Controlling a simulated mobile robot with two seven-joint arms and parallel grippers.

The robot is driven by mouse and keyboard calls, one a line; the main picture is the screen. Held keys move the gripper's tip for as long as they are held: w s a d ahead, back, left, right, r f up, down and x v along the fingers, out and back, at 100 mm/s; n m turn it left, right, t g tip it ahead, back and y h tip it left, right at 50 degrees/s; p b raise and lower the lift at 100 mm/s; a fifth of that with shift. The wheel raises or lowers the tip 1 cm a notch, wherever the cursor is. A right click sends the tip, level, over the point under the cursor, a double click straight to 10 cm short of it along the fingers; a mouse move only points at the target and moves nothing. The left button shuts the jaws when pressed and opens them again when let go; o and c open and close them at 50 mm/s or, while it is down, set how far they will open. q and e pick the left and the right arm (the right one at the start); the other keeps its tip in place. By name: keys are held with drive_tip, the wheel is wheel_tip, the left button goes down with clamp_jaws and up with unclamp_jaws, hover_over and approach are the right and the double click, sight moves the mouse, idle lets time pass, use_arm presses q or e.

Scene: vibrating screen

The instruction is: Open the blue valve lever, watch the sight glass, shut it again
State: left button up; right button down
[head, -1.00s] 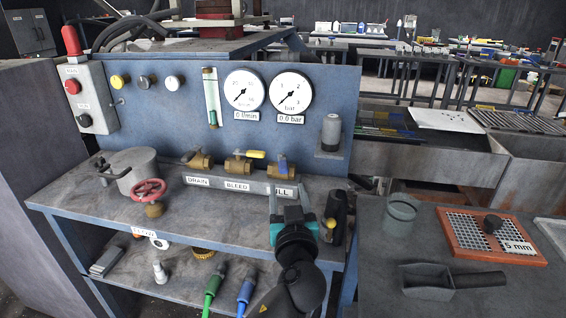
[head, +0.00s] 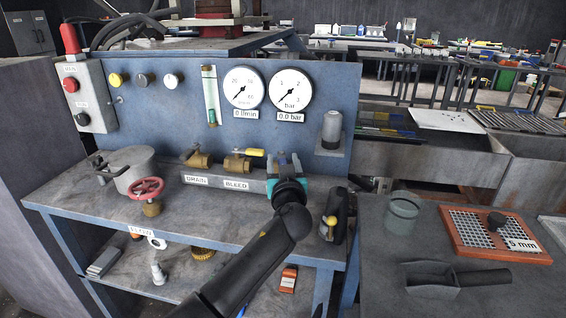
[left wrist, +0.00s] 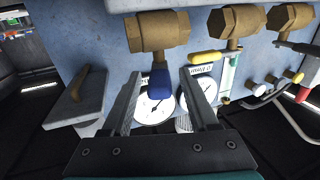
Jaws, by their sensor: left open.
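The blue valve lever (left wrist: 160,82) hangs from its brass valve body (left wrist: 157,32) in the left wrist view. My left gripper (head: 285,163) is open at the right-hand valve of the row. Its two fingers stand on either side of the lever; I cannot tell whether they touch it. In the head view my gripper and arm hide the lever and most of that valve. The sight glass (head: 211,95) is an upright clear tube on the blue panel, with a green part near its foot. My right gripper is not in view.
Two brass valves (head: 198,160) (head: 236,163) stand to the left, the second with a yellow lever. Two dial gauges (head: 243,88) (head: 290,88) sit above, reading 0 l/min and 0.0 bar.

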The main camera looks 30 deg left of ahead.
use_arm(q)
drive_tip(key=shift+c, duration=0.2)
clamp_jaws()
idle(1.1)
